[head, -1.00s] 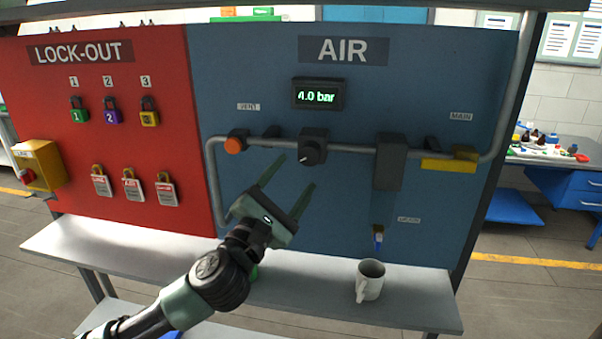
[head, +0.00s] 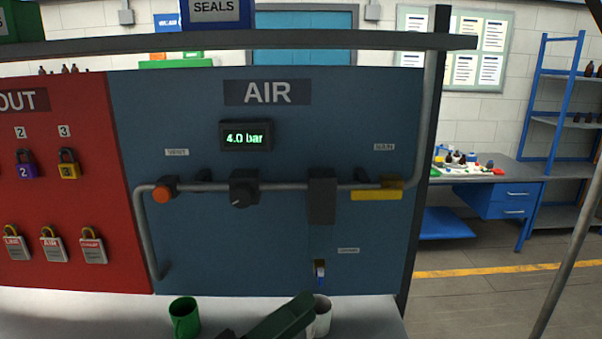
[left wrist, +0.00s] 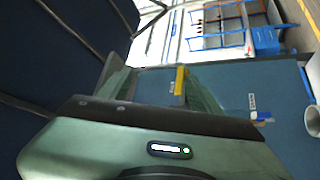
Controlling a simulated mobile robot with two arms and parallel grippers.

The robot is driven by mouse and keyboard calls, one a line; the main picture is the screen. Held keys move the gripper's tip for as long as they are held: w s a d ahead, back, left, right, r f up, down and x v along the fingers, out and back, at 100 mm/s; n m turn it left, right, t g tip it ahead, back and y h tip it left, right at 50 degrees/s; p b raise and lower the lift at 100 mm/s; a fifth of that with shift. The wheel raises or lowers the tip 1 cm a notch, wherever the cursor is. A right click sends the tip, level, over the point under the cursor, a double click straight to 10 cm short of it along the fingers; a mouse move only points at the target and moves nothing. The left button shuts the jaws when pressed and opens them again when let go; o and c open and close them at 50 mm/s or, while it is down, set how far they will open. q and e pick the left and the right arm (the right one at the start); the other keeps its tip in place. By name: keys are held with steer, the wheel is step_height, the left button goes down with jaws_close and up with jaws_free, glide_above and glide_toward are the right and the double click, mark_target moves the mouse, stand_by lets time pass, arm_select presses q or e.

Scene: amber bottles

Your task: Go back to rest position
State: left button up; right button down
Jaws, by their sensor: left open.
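My left gripper (head: 285,318) shows only in part at the bottom edge of the head view, low in front of the bench. A dark green piece of it covers part of a white mug (head: 323,312). In the left wrist view my left gripper (left wrist: 153,75) has its two fingers spread apart with nothing held between them. The blue AIR panel (left wrist: 150,85) and a yellow handle (left wrist: 180,80) lie beyond the fingers. My right gripper is in neither view.
A green mug (head: 184,318) stands on the bench shelf (head: 90,310). The AIR panel (head: 225,240) carries a grey pipe, a black knob (head: 244,188) and a display reading 4.0 bar. Red padlock board (head: 70,130) is left. Open floor (head: 470,300) lies right.

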arm_select(q)
steer(key=s+a+f+m+g+y, duration=0.2)
steer(key=s+f+m+y, duration=0.15)
steer(key=f, duration=0.75)
steer(key=s+a+f+m+g+y, duration=0.15)
steer(key=f+y, duration=0.35)
steer(key=f, duration=0.6)
steer(key=s+a+f+g+y, duration=0.5)
steer(key=s+a+f+y, duration=0.55)
steer(key=a, duration=0.55)
steer(key=s+f+g+h+b, duration=0.1)
steer(key=s+f+b, duration=0.15)
steer(key=f, duration=1.45)
steer(key=s+f+g+b, duration=0.1)
steer(key=f+b, duration=0.3)
steer(key=f, duration=1.4)
steer(key=s+a+f+b, duration=0.1)
steer(key=s+f+b, duration=0.1)
steer(key=s+f, duration=0.6)
steer(key=s+a+f+g+b, duration=0.1)
steer(key=s+a+f+b, duration=0.1)
steer(key=s+f, duration=0.7)
step_height(320, 180, down, 4)
steer(key=shift+r+b, duration=0.1)
steer(key=shift+b, duration=0.55)
